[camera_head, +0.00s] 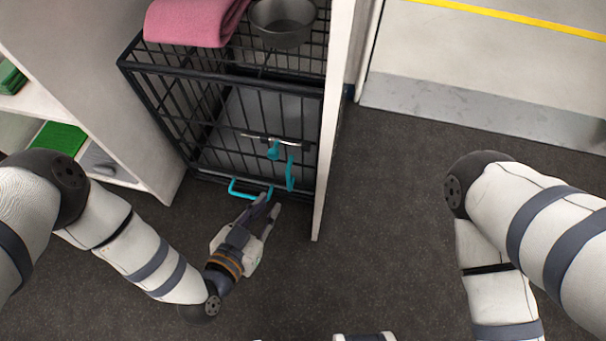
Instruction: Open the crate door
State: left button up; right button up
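The black wire crate (222,74) stands in a bay between white panels. Its barred front door (215,135) appears shut, flush with the frame. A metal bolt (255,136) with teal parts (290,174) crosses the front toward the right. A teal handle (237,190) sticks out low on the front. My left gripper (270,206) is just in front of the handle's right end, its two fingers apart with a gap between them. I cannot tell whether a finger touches the handle.
A folded pink towel (190,20) and a grey metal bowl (283,22) rest on top of the crate. A white panel edge (330,125) stands close at the right of it. White shelves with green items (60,138) are left. The dark floor (390,200) is clear right of the panel.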

aim_at(287, 179)
pick_arm(q)
jog(key=b+x, duration=0.5)
jog(key=x, duration=0.6)
jog(key=shift+w, duration=0.15)
jog(key=shift+w+d, duration=0.15)
jog(key=shift+w, duration=0.1)
pick_arm(e)
jog(key=s+f, duration=0.1)
jog(key=s+f+g, duration=0.1)
jog(key=f, duration=0.1)
jog(key=shift+f, duration=0.2)
pick_arm(q)
jog(key=shift+c, duration=0.3)
grip_shut()
jog(key=shift+s, duration=0.1)
